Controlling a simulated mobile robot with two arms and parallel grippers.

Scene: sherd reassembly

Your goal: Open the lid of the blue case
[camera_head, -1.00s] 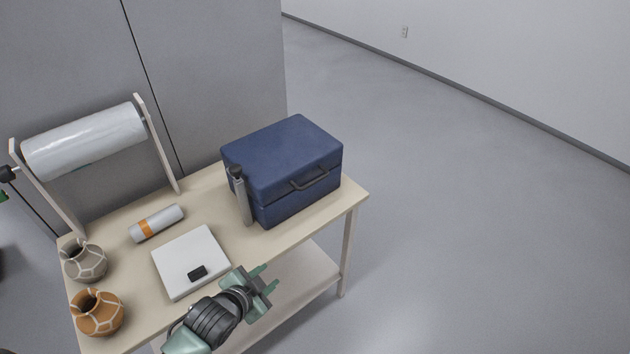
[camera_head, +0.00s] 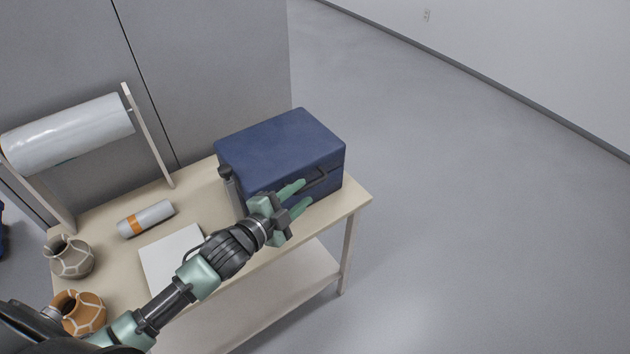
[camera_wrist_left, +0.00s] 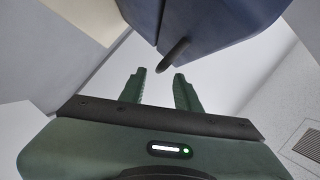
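The blue case (camera_head: 278,146) stands at the right end of the table with its lid closed. Its dark handle (camera_head: 318,179) is on the front face. My left gripper (camera_head: 300,196) is in front of that face, its two green fingers apart and pointing toward the handle. In the left wrist view, the case (camera_wrist_left: 215,25) fills the top, and the handle (camera_wrist_left: 172,55) sticks out just beyond the tips of the open gripper (camera_wrist_left: 160,78). Nothing is between the fingers. My right gripper is not in view.
On the table (camera_head: 205,200) are a white flat box (camera_head: 170,255), a grey roll with an orange band (camera_head: 146,218), a grey pot (camera_head: 72,258) and an orange pot (camera_head: 82,312). A large wrap roll (camera_head: 70,133) is behind.

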